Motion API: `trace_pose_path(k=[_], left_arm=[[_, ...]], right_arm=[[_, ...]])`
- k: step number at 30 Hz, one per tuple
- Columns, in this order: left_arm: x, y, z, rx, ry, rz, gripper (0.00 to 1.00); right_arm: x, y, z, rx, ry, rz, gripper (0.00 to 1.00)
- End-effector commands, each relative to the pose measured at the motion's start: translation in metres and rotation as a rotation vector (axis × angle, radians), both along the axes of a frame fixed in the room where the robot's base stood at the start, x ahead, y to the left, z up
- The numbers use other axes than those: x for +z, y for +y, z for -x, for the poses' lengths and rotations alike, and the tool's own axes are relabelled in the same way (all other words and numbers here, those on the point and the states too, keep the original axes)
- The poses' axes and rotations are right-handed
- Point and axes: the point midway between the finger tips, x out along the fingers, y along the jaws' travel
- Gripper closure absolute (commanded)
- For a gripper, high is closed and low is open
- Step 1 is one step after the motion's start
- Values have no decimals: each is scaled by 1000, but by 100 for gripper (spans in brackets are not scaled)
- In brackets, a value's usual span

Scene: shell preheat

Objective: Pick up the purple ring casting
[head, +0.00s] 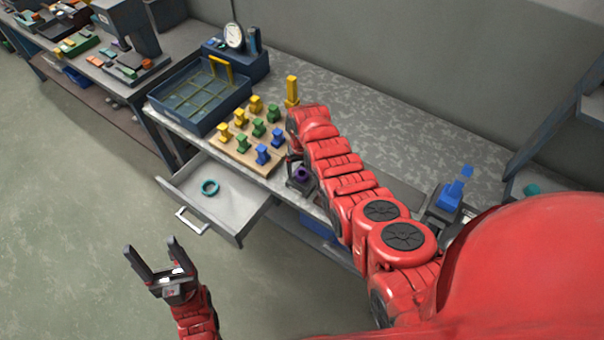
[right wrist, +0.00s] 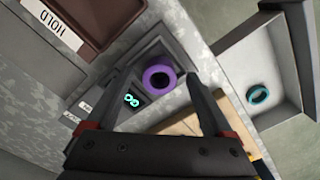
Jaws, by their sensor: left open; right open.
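The purple ring casting (right wrist: 158,79) sits on a small dark device with a green display (right wrist: 131,99). In the head view the purple ring (head: 302,174) shows near the bench's front edge, close under my right arm. My right gripper (right wrist: 160,80) is open, with one finger on each side of the ring in the right wrist view; I cannot tell how far above it the fingers are. In the head view my right gripper is mostly hidden by its arm. My left gripper (head: 150,246) is open and empty, over the floor in front of the drawer.
An open drawer (head: 232,222) holds a teal ring (head: 210,187). A wooden board (head: 236,155) with several yellow, green and blue pieces lies left of the purple ring. A brown bin (right wrist: 100,12) lies beside a HOLD label.

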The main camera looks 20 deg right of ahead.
Motion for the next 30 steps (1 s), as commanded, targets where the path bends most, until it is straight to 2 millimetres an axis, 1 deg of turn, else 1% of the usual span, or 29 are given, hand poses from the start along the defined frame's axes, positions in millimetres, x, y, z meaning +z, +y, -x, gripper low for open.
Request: trace_pose_path(k=[6,13,14,18,20,21,26,27,28,30], left_arm=[[1,0,0,0,0,0,30],[1,0,0,0,0,0,30],[1,0,0,0,0,0,30],[1,0,0,0,0,0,30],[1,0,0,0,0,0,30],[1,0,0,0,0,0,30],[1,0,0,0,0,0,30],[1,0,0,0,0,0,30],[1,0,0,0,0,0,30],[1,0,0,0,0,0,30]], right_arm=[[-6,0,0,0,-1,0,14],[-7,0,0,0,-2,0,14],[-7,0,0,0,-2,0,18],[-7,0,0,0,-2,0,43],[-7,0,0,0,-1,0,54],[-7,0,0,0,-2,0,61],[-7,0,0,0,-1,0,90],[-7,0,0,0,-1,0,97],[-7,0,0,0,-1,0,100],[-7,0,0,0,-1,0,100]])
